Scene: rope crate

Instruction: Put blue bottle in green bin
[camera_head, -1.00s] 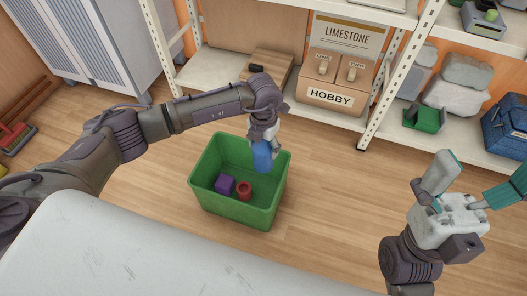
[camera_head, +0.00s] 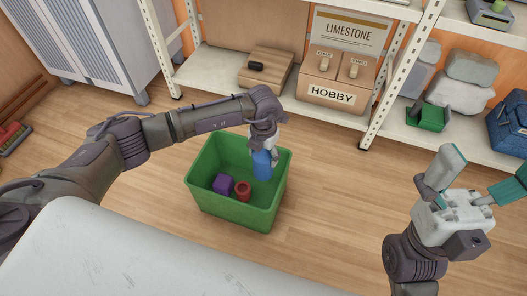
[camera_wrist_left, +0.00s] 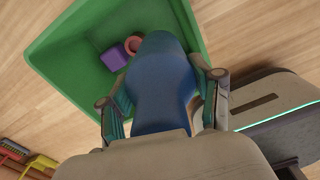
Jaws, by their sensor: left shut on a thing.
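The blue bottle (camera_head: 262,165) is held in my left gripper (camera_head: 262,146), which is shut on it. The bottle hangs down over the right part of the green bin (camera_head: 240,212), with its lower end at or below the rim level; I cannot tell its exact depth. In the left wrist view the blue bottle (camera_wrist_left: 160,85) sits between the two fingers, with the green bin (camera_wrist_left: 72,52) beyond it. My right gripper (camera_head: 470,185) is at the right, its fingers spread apart with nothing between them.
A purple cube (camera_head: 223,183) and a red ring-shaped thing (camera_head: 243,190) lie in the bin. A shelf (camera_head: 335,118) with a HOBBY box (camera_head: 333,90) stands behind. The wooden floor right of the bin is clear. A white surface (camera_head: 150,255) is in front.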

